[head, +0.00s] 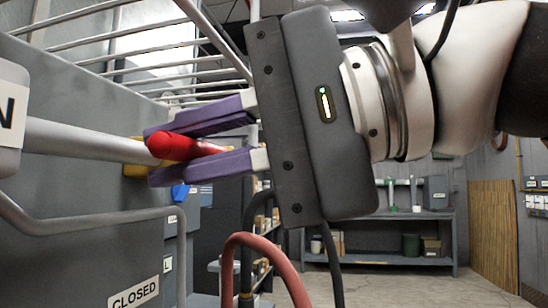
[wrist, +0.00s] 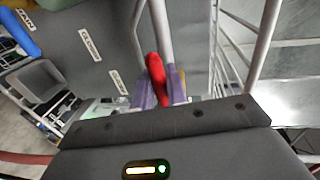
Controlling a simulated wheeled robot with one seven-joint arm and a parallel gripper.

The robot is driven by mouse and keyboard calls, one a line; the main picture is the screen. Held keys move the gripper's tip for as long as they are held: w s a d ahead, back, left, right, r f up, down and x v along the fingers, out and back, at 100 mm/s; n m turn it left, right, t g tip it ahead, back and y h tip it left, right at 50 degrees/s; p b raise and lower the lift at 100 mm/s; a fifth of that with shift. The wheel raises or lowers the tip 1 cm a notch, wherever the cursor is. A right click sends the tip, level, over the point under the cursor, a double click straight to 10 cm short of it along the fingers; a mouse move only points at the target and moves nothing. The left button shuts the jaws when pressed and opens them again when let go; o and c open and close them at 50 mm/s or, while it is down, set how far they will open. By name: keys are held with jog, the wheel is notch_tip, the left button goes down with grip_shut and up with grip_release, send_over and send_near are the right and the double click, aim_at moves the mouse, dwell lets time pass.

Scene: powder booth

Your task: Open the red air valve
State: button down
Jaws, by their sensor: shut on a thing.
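The red air valve handle (head: 180,147) sits on a pale pipe (head: 85,138) at the left in the head view, with a yellow part behind it. It also shows as a red lever (wrist: 155,75) in the wrist view. My gripper (head: 198,140) has purple fingers on either side of the red handle and is shut on it. In the wrist view my gripper's purple fingertips (wrist: 160,92) flank the lever. A "CLOSED" label (head: 134,295) is on the grey panel below the pipe. The valve body is partly hidden by the fingers.
A bent grey rail (head: 90,224) runs below the pipe. Metal bars (head: 150,45) pass above it. A red hose (head: 262,244) curves up below my gripper. A grey shelf bench (head: 385,215) stands at the back, with clear floor (head: 400,285) before it.

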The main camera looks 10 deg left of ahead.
jog(key=shift+r, duration=0.1)
dwell(0.4)
jog(key=c, duration=1.5)
grip_release()
jog(key=v, duration=0.8)
jog(key=shift+w, duration=0.1)
jog(key=shift+w, duration=0.1)
